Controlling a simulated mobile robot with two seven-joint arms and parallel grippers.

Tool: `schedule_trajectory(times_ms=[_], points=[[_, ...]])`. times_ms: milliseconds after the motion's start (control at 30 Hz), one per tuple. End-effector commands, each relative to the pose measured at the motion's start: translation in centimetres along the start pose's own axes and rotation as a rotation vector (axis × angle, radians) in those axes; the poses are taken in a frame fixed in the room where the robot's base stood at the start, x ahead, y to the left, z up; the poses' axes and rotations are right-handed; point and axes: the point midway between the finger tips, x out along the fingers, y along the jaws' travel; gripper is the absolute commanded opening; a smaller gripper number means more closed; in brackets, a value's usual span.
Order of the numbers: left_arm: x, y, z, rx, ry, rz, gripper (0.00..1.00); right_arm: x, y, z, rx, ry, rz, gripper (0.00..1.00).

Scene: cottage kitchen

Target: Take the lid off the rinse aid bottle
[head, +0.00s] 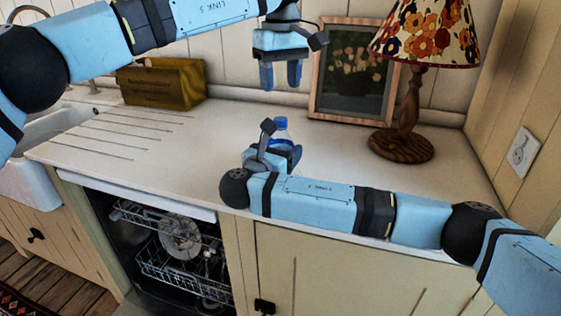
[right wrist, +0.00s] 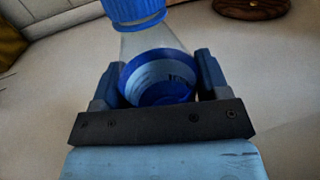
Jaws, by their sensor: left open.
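The rinse aid bottle (head: 283,137), clear with a blue label, stands upright on the worktop, partly hidden by my right gripper. Its blue lid (head: 281,124) is on its neck; the lid also shows at the top of the right wrist view (right wrist: 135,10). My right gripper (head: 284,156) is low at the bottle. In the right wrist view its fingers (right wrist: 158,80) lie against both sides of the bottle's body, shut on it. My left gripper (head: 280,84) points down above the lid, open and empty, with a gap between its fingertips and the lid.
A framed picture (head: 350,75) and a lamp with a wooden base (head: 401,146) stand behind and right of the bottle. A wooden box (head: 160,84) stands at the back left, near the sink (head: 40,125). An open dishwasher (head: 180,240) is below. The worktop left of the bottle is clear.

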Motion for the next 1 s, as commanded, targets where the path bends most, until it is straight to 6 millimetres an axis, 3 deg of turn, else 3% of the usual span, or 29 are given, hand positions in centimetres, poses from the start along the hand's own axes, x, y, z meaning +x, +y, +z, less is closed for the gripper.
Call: schedule_trajectory(times_ms=[33,200,300,467,800,1000], points=[[0.01,0.00,0.00,0.000,0.000,0.000,0.51,-0.02,0.01,0.00,0.000,0.000,0.000,0.57],[0.00,0.00,0.00,0.000,0.000,0.000,0.51,-0.03,0.01,0.00,0.000,0.000,0.000,0.17],[0.01,0.01,0.00,0.017,0.000,0.000,0.51,-0.03,0.01,-0.01,0.000,0.000,0.000,0.00],[0.06,0.05,0.04,0.179,-0.001,0.001,0.51,-0.04,0.01,-0.01,0.000,0.000,0.000,0.00],[0.06,0.03,0.05,0.689,-0.001,0.000,0.51,-0.04,0.01,-0.01,0.000,0.000,0.000,0.00],[0.73,0.00,0.01,0.787,0.000,-0.001,0.51,-0.04,0.01,-0.02,0.000,0.000,0.000,0.00]])
